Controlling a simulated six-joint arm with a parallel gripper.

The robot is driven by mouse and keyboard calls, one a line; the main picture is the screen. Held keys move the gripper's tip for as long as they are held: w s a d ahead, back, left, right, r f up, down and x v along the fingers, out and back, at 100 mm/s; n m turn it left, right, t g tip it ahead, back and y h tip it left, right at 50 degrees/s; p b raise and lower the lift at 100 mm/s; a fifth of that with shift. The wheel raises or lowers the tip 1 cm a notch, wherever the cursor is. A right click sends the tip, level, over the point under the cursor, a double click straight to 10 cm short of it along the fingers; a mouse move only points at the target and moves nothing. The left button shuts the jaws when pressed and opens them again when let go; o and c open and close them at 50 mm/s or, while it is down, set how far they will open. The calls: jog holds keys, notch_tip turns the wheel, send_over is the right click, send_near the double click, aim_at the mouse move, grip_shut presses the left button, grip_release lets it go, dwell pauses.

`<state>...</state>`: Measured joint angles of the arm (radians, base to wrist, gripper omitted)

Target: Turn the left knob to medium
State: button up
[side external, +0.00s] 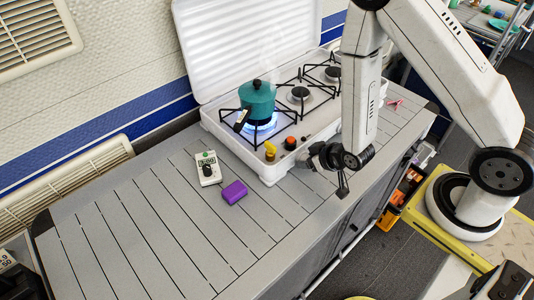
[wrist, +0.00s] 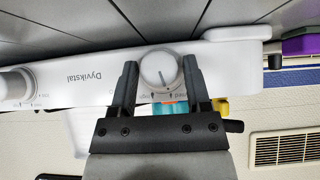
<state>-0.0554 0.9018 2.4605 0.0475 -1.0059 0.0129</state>
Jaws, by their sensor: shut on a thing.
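The left knob (wrist: 157,72) is a round grey-white knob on the white stove front, shown upside down in the wrist view. My gripper (wrist: 160,64) has one dark finger on each side of it and is shut on it. A thin dark pointer line shows on the knob's face; small setting words sit around its lower rim in the picture, too small to read surely. A second knob (wrist: 14,86) shows at the left edge. In the side view, my gripper (side external: 316,157) is at the front of the stove (side external: 284,164) and hides the knob.
A steaming teal pot (side external: 257,98) stands over a blue flame (side external: 262,125). A yellow shaker (side external: 270,151) and an orange-and-black jar (side external: 290,143) stand near the stove's front corner. A timer (side external: 208,168) and a purple block (side external: 234,192) lie on the counter (side external: 130,230), left of the stove.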

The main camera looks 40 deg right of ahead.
jog(key=o, duration=1.1)
jog(key=shift+d+m+y, duration=0.1)
jog(key=shift+m+y, duration=0.2)
jog(key=shift+y, duration=0.2)
